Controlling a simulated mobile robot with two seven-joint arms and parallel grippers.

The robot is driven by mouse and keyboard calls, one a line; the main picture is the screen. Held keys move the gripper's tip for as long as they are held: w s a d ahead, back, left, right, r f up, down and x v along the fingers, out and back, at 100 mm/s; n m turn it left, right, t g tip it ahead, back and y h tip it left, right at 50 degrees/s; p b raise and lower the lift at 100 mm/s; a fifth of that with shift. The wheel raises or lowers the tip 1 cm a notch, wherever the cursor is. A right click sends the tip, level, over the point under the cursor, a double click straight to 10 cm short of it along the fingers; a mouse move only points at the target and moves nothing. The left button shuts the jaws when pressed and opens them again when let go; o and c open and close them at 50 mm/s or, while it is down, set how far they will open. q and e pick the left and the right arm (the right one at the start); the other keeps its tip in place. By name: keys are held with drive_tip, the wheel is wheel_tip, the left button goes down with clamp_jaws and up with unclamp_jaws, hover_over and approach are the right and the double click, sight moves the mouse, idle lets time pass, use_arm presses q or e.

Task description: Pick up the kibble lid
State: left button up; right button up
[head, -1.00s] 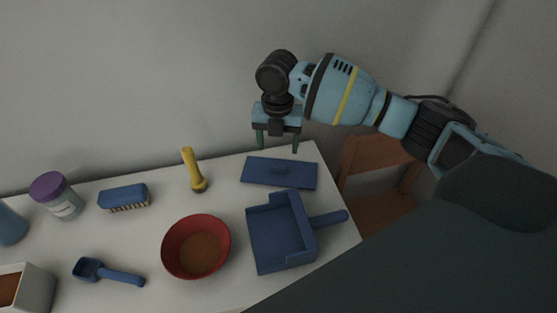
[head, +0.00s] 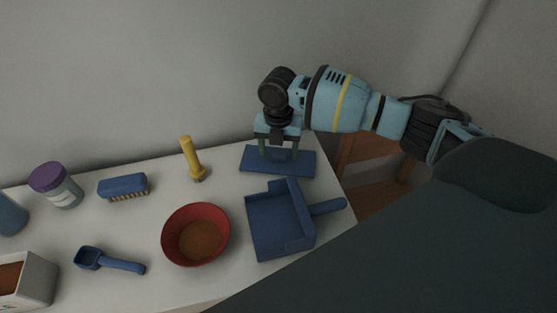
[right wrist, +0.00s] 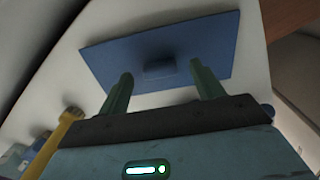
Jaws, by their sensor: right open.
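The kibble lid appears to be the flat blue rectangular plate (head: 303,168) with a small raised handle, lying at the back right of the white table. It also shows in the right wrist view (right wrist: 205,45), with its block-like handle (right wrist: 159,69) at the middle. My right gripper (head: 279,157) is open and points down over the lid. In the right wrist view its two green fingers (right wrist: 160,84) are spread, one to each side of the handle. Whether the fingers touch the lid I cannot tell. My left gripper is not in view.
A blue dustpan (head: 270,225) lies just in front of the lid. A red bowl (head: 197,234), yellow flashlight-like object (head: 190,157), blue brush (head: 123,186), blue scoop (head: 107,261), purple-lidded jar (head: 57,185) and open box (head: 37,280) stand to the left. A wall is behind.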

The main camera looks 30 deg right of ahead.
sight(278, 154)
drive_tip(key=shift+f, duration=0.55)
drive_tip(key=c, duration=1.1)
drive_tip(key=shift+o, duration=0.2)
wheel_tip(278, 154, up, 10)
drive_tip(key=shift+s+a+r+m, duration=0.25)
drive_tip(key=shift+s+a+m, duration=0.6)
drive_tip(key=shift+s+m, duration=2.95)
drive_tip(key=shift+s+a+r+m, duration=0.2)
drive_tip(key=shift+s+a+m, duration=1.2)
drive_tip(key=shift+m, duration=4.35)
drive_tip(key=shift+s+a+r+m, duration=0.3)
drive_tip(key=shift+s+m, duration=2.95)
drive_tip(key=shift+m, duration=1.5)
drive_tip(key=shift+a, duration=0.15)
